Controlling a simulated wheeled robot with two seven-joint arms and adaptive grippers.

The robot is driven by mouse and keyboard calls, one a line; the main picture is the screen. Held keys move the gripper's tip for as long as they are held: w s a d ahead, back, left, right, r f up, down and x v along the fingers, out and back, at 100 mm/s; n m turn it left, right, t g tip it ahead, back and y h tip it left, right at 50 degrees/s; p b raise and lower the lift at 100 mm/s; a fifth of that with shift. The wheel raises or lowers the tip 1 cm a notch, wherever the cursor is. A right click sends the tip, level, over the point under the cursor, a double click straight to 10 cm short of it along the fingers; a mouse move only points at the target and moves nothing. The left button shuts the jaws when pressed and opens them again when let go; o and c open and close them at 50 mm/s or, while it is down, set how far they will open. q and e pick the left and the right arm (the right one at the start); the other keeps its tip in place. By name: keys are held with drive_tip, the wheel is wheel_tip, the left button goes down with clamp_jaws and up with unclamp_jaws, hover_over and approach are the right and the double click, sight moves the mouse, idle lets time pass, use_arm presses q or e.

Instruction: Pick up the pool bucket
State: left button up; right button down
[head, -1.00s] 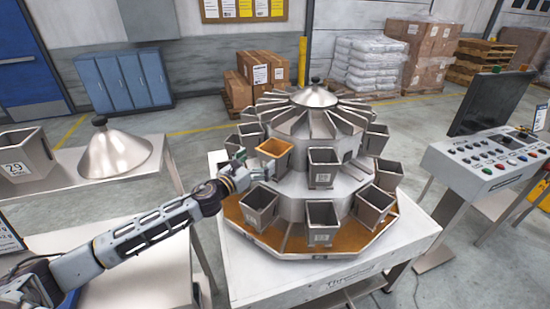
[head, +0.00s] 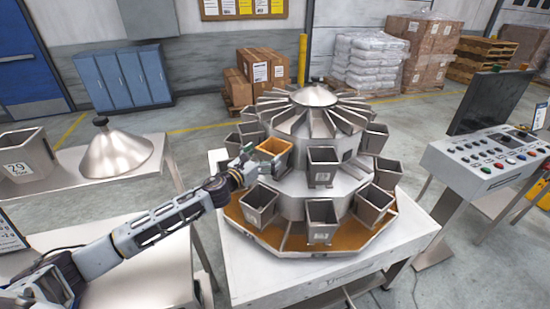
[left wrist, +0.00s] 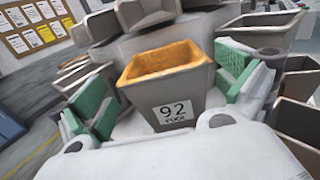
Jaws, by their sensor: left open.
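The pool bucket (left wrist: 176,96) is a grey metal bucket with an orange inside and rim. Its front label reads "92 POOL" in the left wrist view. In the head view the bucket (head: 273,146) sits in the upper ring of buckets on the round weigher (head: 292,205), on its left front side. My left gripper (head: 251,165) is at the bucket, open, with green finger pads. In the left wrist view one pad shows on each side of the bucket, with visible gaps. My right gripper does not show.
Other grey buckets (head: 323,167) sit close around it, with a lower row (head: 320,221) beneath. A side table (head: 50,205) at left holds a cone (head: 115,153) and a bucket labelled 29 (head: 22,165). A control console (head: 490,160) stands at right.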

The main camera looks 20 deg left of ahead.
sight(282, 141)
use_arm(q)
drive_tip(key=shift+p+x, duration=0.6)
drive_tip(key=shift+x, duration=2)
drive_tip(key=shift+s+r, duration=0.1)
drive_tip(key=shift+r, duration=0.1)
drive_tip(key=c, duration=1)
drive_tip(key=shift+r, duration=0.2)
drive_tip(key=shift+c, duration=0.2)
drive_tip(key=b+v, duration=0.5)
drive_tip(key=v, duration=1.2)
drive_tip(key=shift+s+r, duration=0.3)
drive_tip(key=shift+r, duration=0.25)
drive_tip(key=shift+s+a, duration=0.1)
